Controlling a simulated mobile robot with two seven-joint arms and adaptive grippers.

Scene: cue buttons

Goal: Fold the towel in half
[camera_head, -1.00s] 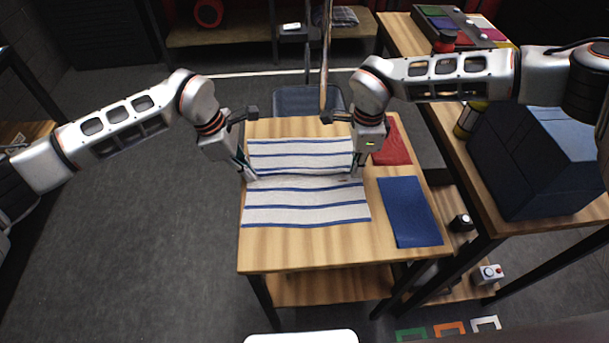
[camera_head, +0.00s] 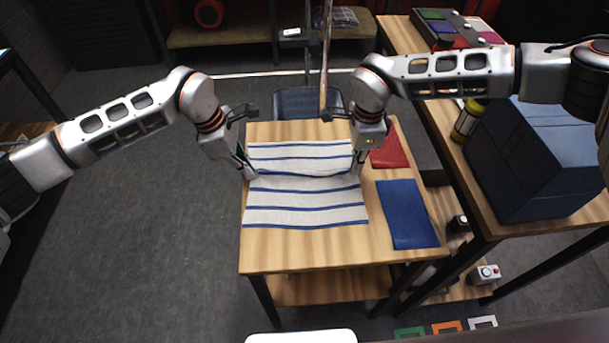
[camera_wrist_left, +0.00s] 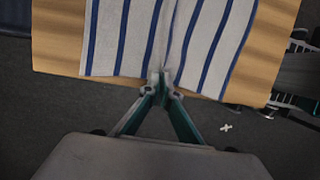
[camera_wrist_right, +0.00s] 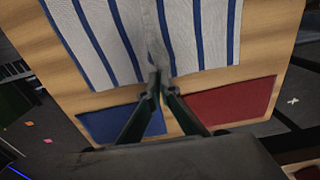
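A white towel with blue stripes (camera_head: 305,213) lies spread on the wooden table (camera_head: 300,255). A raised crease runs across its middle between my grippers. My left gripper (camera_head: 250,176) is at the towel's left edge; in the left wrist view its fingertips (camera_wrist_left: 165,80) meet on the pinched edge of the towel (camera_wrist_left: 200,40). My right gripper (camera_head: 357,168) is at the right edge; in the right wrist view its fingertips (camera_wrist_right: 157,82) also close on the pinched towel (camera_wrist_right: 165,40). The cloth between the fingertips is mostly hidden.
A blue cloth (camera_head: 407,215) and a red cloth (camera_head: 389,152) lie on the table right of the towel. A side table at the right holds a large dark blue box (camera_head: 535,165) and a yellow-black bottle (camera_head: 467,121). The table's front strip is bare.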

